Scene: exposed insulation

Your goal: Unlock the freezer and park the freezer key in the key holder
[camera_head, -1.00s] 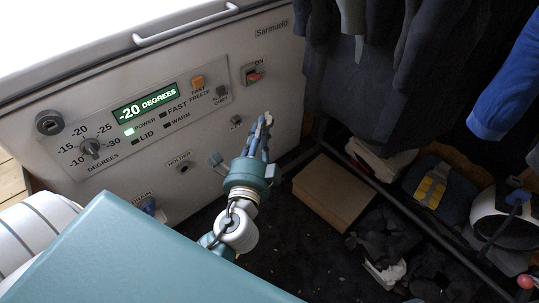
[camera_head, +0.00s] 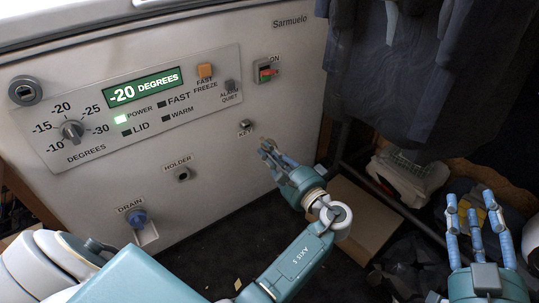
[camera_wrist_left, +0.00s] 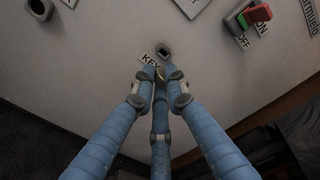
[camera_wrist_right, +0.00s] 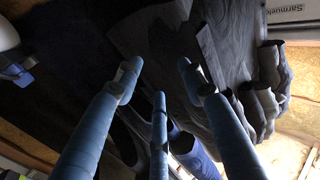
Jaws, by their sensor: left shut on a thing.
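The white freezer front (camera_head: 215,205) has a small socket (camera_head: 247,130) labelled KEY and a lower-left socket (camera_head: 183,174) labelled HOLDER. A round dark-centred fitting (camera_head: 24,91) sits at the panel's far left. My left gripper (camera_head: 266,147) is just below and right of the KEY socket. Its fingers are closed together, pointing at the panel. In the left wrist view a small tan piece, apparently the freezer key (camera_wrist_left: 160,74), shows between the fingertips, mostly hidden, near the KEY label; contact with the socket cannot be told. My right gripper (camera_head: 474,205) is open and empty at the right.
Dark clothes (camera_head: 420,80) hang at right above a cardboard box (camera_head: 362,218) and clutter.

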